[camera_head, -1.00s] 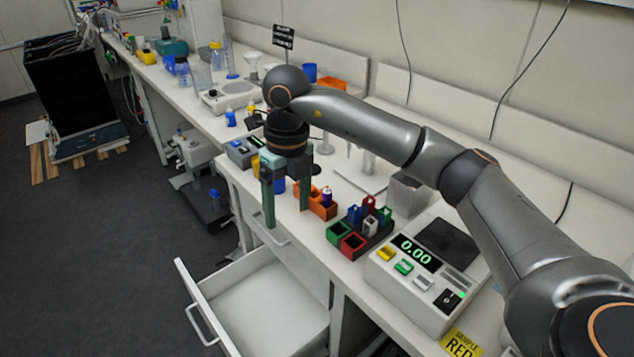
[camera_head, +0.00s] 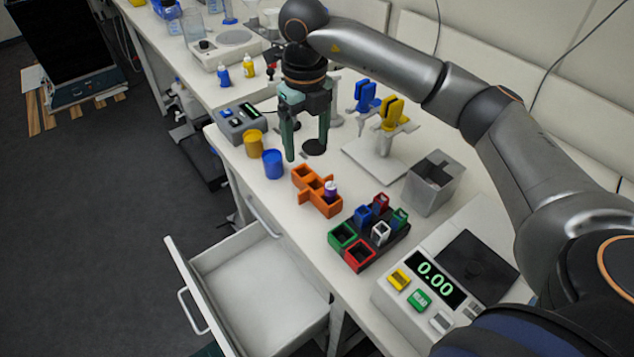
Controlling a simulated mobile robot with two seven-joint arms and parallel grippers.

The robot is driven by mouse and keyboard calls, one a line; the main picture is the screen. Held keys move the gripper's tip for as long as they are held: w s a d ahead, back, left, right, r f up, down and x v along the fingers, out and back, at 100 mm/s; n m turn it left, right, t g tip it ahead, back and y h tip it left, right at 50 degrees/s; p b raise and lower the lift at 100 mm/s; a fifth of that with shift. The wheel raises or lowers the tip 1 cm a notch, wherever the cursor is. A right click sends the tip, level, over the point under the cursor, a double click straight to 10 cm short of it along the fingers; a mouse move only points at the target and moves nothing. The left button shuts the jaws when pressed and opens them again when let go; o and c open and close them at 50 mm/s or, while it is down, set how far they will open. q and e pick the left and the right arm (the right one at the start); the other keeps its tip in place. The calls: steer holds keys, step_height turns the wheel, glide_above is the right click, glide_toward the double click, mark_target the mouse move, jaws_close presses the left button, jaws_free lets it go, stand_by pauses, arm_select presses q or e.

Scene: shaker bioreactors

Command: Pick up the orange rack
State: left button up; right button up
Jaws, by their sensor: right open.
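The orange rack (camera_head: 302,177) lies on the white bench, left of the block of coloured holders. It has several square openings, and a small vial with a purple cap (camera_head: 330,189) stands in its near right one. My right gripper (camera_head: 307,155) points down with its green fingers apart, open and empty. In the picture it is just above and behind the rack, apart from it. The exact height of the fingertips over the bench is hard to tell. My left gripper is not in view.
A yellow cup (camera_head: 254,143) and a blue cup (camera_head: 273,164) stand left of the rack. The coloured holders (camera_head: 342,236), a grey bin (camera_head: 433,183) and a scale (camera_head: 414,307) are to the right. A pulled-out drawer (camera_head: 262,300) juts below the bench edge.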

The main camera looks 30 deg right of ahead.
mark_target(308, 176)
step_height(308, 176, down, 10)
steer(key=shift+f+p, duration=0.2)
steer(key=shift+p, duration=0.6)
steer(key=shift+r, duration=0.1)
jaws_close()
